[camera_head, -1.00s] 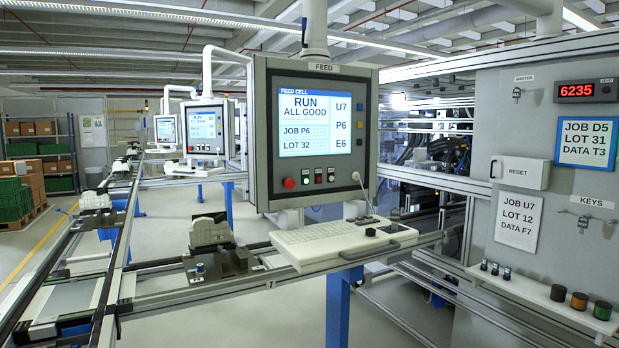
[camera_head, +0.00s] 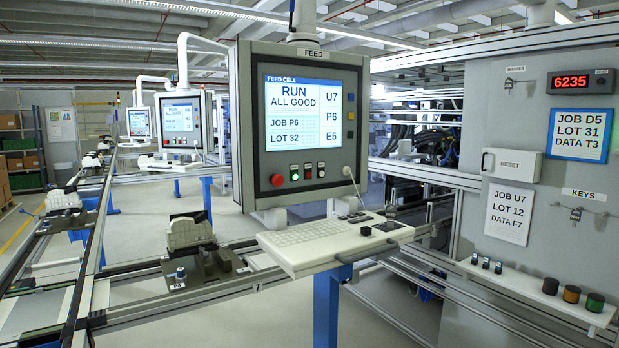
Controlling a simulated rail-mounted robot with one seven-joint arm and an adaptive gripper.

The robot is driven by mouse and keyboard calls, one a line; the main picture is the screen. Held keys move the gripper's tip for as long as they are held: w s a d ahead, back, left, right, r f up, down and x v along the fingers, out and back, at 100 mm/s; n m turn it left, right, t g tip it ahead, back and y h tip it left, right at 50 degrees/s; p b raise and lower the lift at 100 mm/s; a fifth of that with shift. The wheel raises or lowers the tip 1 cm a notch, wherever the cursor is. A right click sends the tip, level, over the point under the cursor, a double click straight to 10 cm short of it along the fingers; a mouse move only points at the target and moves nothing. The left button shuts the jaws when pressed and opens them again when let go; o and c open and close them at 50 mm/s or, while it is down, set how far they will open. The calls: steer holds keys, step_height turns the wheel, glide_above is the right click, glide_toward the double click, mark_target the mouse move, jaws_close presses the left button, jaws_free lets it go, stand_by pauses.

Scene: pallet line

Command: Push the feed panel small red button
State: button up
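The feed panel (camera_head: 246,150) is a grey box labelled FEED, with a lit screen (camera_head: 303,112) reading RUN, ALL GOOD. Below the screen, at the left, is a large red round button (camera_head: 277,180). To its right is a row of small buttons on dark plates: a green one (camera_head: 294,177), a pale middle one (camera_head: 308,174) and a reddish one (camera_head: 321,172) at the right end. The small buttons' colours are hard to make out at this size. My gripper is not in view, and nothing covers the buttons.
A white keyboard shelf (camera_head: 310,255) juts out below the panel, with a cable looping from the panel. A conveyor with fixtures (camera_head: 190,235) runs at the left. At the right, a grey cabinet wall (camera_head: 450,210) has a RESET box (camera_head: 512,165) and a knob ledge (camera_head: 520,290).

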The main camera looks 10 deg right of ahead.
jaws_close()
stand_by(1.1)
